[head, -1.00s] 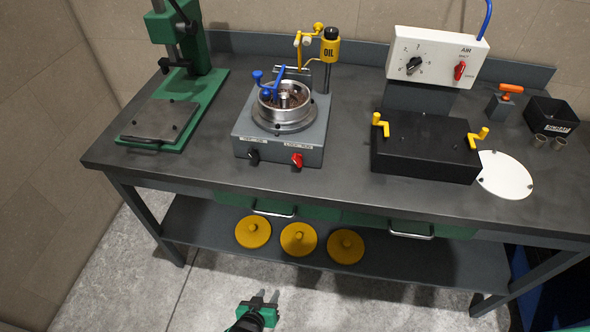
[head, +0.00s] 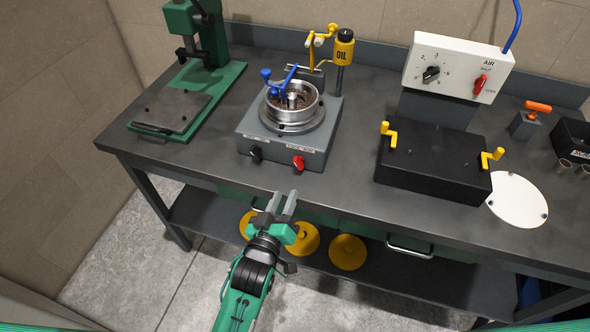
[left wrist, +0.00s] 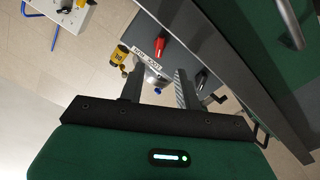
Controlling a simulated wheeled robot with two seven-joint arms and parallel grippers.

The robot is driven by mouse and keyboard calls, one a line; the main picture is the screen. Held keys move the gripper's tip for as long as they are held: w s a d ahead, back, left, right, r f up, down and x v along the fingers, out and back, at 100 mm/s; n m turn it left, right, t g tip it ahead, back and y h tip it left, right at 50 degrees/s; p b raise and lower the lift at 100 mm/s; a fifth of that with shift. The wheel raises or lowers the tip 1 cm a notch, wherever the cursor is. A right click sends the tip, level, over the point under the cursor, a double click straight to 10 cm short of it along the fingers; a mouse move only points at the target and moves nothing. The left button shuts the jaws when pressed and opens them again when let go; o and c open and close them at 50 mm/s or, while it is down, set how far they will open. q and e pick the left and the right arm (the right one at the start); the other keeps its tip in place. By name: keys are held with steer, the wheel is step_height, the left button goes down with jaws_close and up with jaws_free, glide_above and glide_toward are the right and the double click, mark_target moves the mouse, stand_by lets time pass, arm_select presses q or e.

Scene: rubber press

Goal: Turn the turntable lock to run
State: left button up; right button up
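The turntable unit (head: 285,125) is a grey box with a round metal pot on top, standing on the bench left of centre. A red knob (head: 298,162) sits on its front face at the right, under a small label. The left wrist view shows this red knob (left wrist: 160,46) beside a label that seems to read lock and run. A black knob (head: 256,153) is on the same face to the left. My left gripper (head: 284,197) is open and empty, in front of the bench edge, below and apart from the red knob. My right gripper is not in view.
A green press (head: 190,95) stands at the left. A black box with yellow handles (head: 435,160) and a white AIR panel (head: 455,68) are at the right. The bench front edge lies between my gripper and the unit. Yellow discs (head: 348,252) lie on the lower shelf.

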mark_target(297, 167)
arm_select(q)
steer(key=p+x, duration=0.1)
steer(key=x, duration=0.8)
jaws_close()
